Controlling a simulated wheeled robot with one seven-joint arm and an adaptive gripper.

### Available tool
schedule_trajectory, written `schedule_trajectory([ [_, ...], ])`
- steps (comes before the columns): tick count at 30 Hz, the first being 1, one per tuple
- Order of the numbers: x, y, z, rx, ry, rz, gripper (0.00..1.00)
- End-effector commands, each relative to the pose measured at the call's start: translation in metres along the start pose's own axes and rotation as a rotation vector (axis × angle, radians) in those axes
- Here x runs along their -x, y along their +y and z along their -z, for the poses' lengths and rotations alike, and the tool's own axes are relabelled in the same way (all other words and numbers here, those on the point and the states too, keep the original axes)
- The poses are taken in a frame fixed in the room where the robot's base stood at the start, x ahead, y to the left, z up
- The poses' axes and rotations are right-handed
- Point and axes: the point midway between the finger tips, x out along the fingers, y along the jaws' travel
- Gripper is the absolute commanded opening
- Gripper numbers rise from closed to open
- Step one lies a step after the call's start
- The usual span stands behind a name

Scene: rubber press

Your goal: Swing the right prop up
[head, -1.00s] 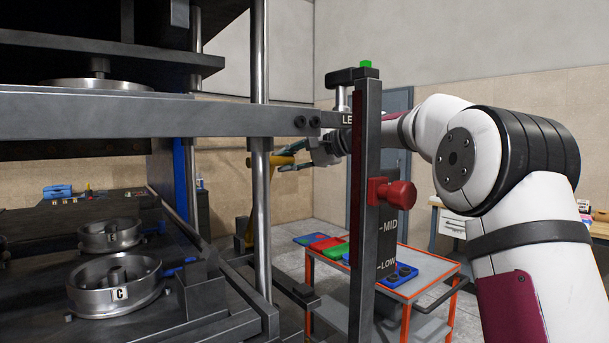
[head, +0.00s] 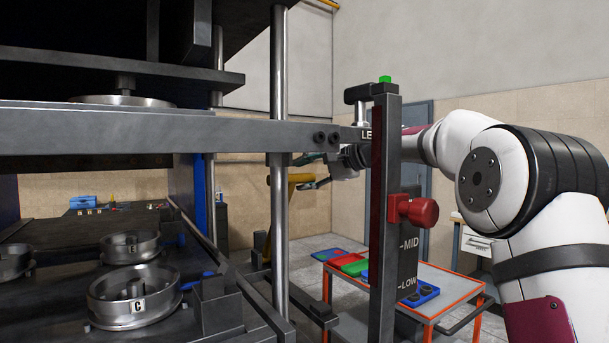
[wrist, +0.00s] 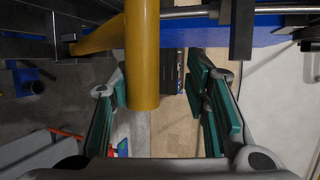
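The right prop is a yellow bar with a stub; in the head view the prop (head: 299,178) shows beyond the press's front steel column, which hides part of it. In the wrist view the thick yellow stub (wrist: 143,60) hangs down from the top, with a yellow arm going off to the left. My gripper (head: 309,172) is open, with its green-padded fingers apart around the stub. In the wrist view the stub lies between the fingers (wrist: 157,92), closer to the left one. A clear gap shows to the right finger. I cannot tell whether the left pad touches it.
The press's horizontal bar (head: 120,133) and the dark post (head: 384,230) with a red knob (head: 417,210) stand in front of my gripper. An orange-edged cart (head: 455,297) with coloured pieces stands behind the post. A blue beam (wrist: 200,40) crosses the wrist view.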

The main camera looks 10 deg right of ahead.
Motion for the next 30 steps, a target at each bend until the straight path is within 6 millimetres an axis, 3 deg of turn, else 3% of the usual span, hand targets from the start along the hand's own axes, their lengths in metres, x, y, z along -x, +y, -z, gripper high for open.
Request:
schedule_trajectory([
  [5, 0.023, -0.002, 0.001, 0.001, 0.006, 0.003, 0.41],
  [12, 0.073, -0.003, 0.001, 0.003, 0.009, 0.005, 0.41],
  [18, 0.104, -0.001, 0.001, 0.002, 0.006, 0.003, 0.41],
  [24, 0.118, -0.001, 0.001, 0.002, 0.003, 0.002, 0.41],
  [30, 0.119, -0.001, 0.0, 0.001, 0.001, 0.001, 0.41],
])
